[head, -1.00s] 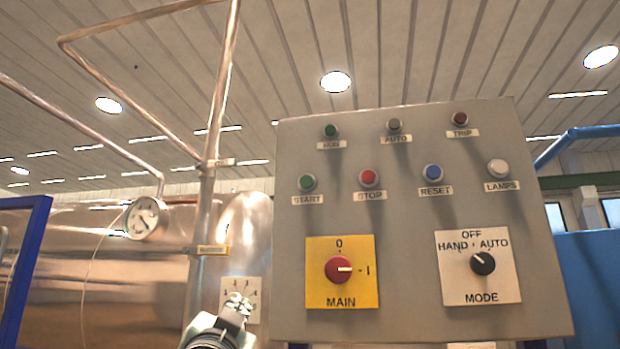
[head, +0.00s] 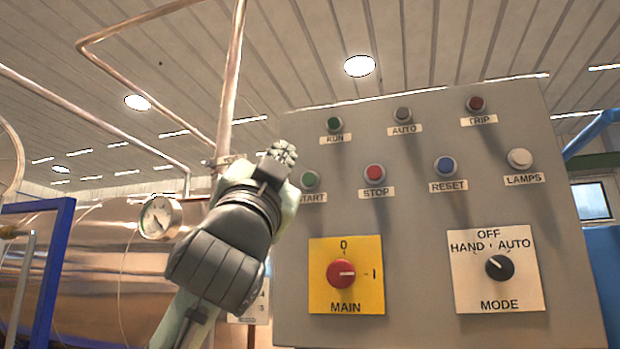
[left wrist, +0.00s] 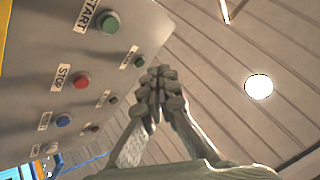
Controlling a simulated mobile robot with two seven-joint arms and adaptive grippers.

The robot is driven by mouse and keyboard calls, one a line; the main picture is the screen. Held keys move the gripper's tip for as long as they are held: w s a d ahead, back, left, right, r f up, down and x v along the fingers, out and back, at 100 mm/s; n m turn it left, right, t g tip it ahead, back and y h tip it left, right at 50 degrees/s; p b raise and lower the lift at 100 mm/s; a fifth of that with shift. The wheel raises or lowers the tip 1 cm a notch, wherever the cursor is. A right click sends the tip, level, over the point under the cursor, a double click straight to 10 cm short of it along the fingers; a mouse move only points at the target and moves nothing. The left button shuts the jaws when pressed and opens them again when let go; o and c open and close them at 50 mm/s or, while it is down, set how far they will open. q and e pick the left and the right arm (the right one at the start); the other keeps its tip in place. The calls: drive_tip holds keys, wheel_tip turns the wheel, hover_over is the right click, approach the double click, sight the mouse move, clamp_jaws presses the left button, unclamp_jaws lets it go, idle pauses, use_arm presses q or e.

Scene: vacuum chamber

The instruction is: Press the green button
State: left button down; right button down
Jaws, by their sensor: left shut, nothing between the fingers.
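The green START button (head: 310,181) is on the left of the grey control panel's middle row, its label partly covered by my left gripper. It also shows in the left wrist view (left wrist: 110,23), at the upper left. A smaller green RUN lamp (head: 334,124) is above it in the top row. My left gripper (head: 281,152) is shut and empty, just left of and slightly above the START button in the head view. In the left wrist view its closed fingertips (left wrist: 158,84) are below and right of the button, apart from it in the picture. My right gripper is not in view.
The panel (head: 420,230) also carries a red STOP button (head: 375,174), a blue RESET button (head: 445,166), a white LAMPS button (head: 520,158), a MAIN switch (head: 341,274) and a MODE knob (head: 499,267). A copper pipe (head: 231,85) and a gauge (head: 160,217) are at left.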

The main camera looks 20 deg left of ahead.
sight(304, 178)
use_arm(q)
drive_tip(key=shift+w, duration=0.15)
drive_tip(key=shift+w+d, duration=0.15)
drive_tip(key=shift+w, duration=4.15)
drive_tip(key=shift+w, duration=0.15)
drive_tip(key=shift+w, duration=0.3)
drive_tip(key=shift+w+p, duration=0.3)
drive_tip(key=shift+w, duration=0.15)
drive_tip(key=shift+s, duration=0.85)
drive_tip(key=shift+s+b, duration=0.3)
drive_tip(key=shift+s, duration=2.2)
